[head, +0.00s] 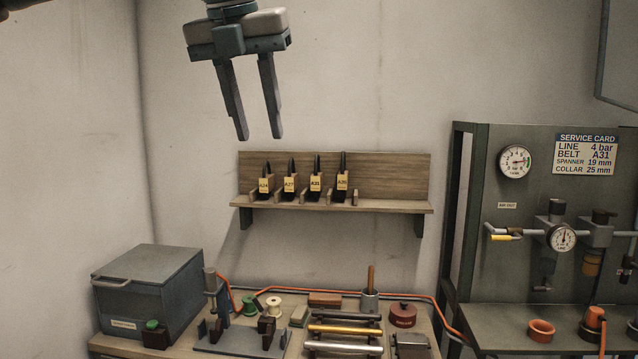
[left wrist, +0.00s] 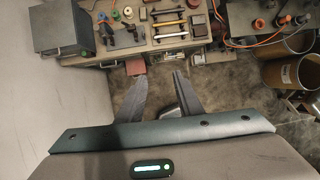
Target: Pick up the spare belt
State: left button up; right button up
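The tags appear to read A24 (head: 264,186), A27 (head: 290,184), A31 (head: 316,183) and A36 (head: 342,181). The service card (head: 586,154) on the panel reads belt A31. My left gripper (head: 260,137) points down with its fingers apart, empty, above the shelf's left part in the head view. In the left wrist view its fingers (left wrist: 160,77) are spread with nothing between them; the shelf belts do not show there. My right gripper is not in view.
A workbench below holds a grey box (head: 150,285), a clamp fixture (head: 235,338), spools, rods and a red round tin (head: 403,315). A grey panel stand with gauges (head: 515,162) stands at the right.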

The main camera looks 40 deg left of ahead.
aim_at(317, 178)
jog(key=i+j, duration=1.25)
jog(key=i, duration=0.25)
